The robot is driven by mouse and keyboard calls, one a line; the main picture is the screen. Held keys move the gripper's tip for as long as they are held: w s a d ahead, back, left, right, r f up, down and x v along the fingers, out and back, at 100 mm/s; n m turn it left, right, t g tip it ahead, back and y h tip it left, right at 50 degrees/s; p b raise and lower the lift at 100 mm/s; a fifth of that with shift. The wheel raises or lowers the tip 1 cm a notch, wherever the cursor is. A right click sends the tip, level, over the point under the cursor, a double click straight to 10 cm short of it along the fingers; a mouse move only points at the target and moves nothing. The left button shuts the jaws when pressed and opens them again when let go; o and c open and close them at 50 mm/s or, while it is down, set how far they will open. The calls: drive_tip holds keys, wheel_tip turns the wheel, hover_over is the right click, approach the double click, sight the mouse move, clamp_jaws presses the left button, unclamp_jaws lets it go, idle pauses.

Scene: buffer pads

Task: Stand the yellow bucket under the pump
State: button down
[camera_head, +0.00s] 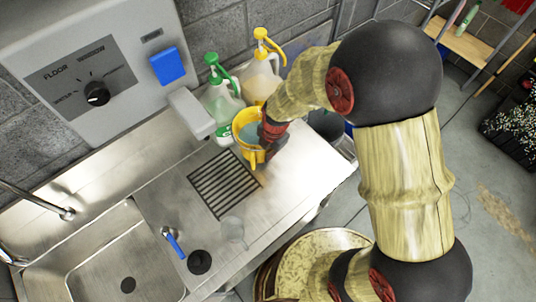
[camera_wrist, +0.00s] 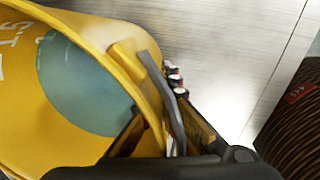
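The yellow bucket (camera_head: 243,142) is in front of two pump-topped jugs at the counter's back right, with teal liquid inside. It fills the left of the wrist view (camera_wrist: 75,20), its mouth facing the camera. My gripper (camera_head: 266,134) is at the bucket's right side; in the wrist view its dark fingers (camera_wrist: 165,130) lie either side of the bucket's wall near the rim, shut on it. The green pump (camera_head: 213,62) tops the left jug and the yellow pump (camera_head: 264,40) tops the right jug. I cannot tell whether the bucket's base touches the counter.
A slatted drain grate (camera_head: 225,183) lies in the steel counter (camera_head: 300,165), left of and in front of the bucket. A grey dispenser box (camera_head: 85,65) with a jutting spout block (camera_head: 192,113) stands at left. A sink (camera_head: 125,260) is front left.

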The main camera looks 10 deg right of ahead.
drive_tip(key=shift+w+f, duration=0.2)
drive_tip(key=shift+w, duration=0.15)
drive_tip(key=shift+f, duration=1.45)
drive_tip(key=shift+f+b, duration=0.15)
drive_tip(key=shift+b, duration=0.25)
drive_tip(key=c, duration=2.5)
unclamp_jaws()
drive_tip(key=shift+s, duration=0.2)
drive_tip(key=o, duration=0.5)
drive_tip(key=shift+c, duration=0.2)
